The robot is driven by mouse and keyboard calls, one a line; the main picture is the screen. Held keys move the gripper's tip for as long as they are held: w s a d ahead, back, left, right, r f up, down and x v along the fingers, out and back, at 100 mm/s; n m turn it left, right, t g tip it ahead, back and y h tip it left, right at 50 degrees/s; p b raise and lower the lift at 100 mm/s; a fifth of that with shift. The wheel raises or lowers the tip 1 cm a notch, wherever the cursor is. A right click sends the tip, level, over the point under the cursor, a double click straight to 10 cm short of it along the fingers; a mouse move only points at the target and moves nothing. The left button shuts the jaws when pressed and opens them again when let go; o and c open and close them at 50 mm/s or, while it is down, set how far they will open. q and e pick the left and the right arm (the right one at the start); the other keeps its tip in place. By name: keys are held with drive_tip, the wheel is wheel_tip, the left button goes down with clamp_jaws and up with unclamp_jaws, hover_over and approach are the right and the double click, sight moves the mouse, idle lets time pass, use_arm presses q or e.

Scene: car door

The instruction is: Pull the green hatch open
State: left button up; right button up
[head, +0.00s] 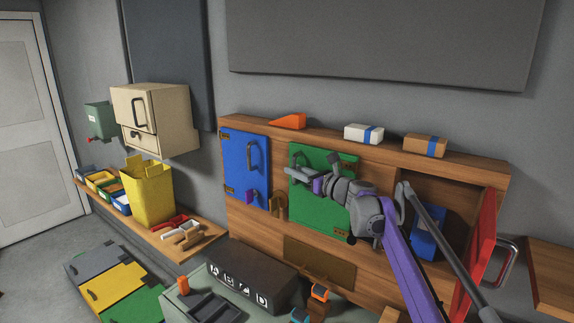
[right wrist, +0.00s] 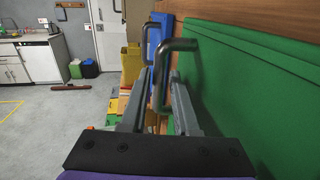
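The green hatch (head: 341,218) sits in the middle of the wooden cabinet and looks closed; my arm covers part of it. It fills the right side of the right wrist view (right wrist: 252,85). Its dark bar handle (right wrist: 163,75) stands out from the panel near the hatch's left edge. My right gripper (head: 299,173) is at this handle. In the right wrist view its two fingers (right wrist: 160,105) are apart, with the handle's bar between them. I cannot tell whether either finger touches the bar. My left gripper is not in view.
A blue door (head: 238,165) with a handle is left of the hatch. A red door (head: 482,245) stands open at the right. Small blocks, such as a white one (head: 364,133), lie on the cabinet's top.

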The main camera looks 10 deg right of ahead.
drive_tip(key=x, duration=0.4)
drive_tip(key=shift+p, duration=0.35)
clamp_jaws()
idle(1.1)
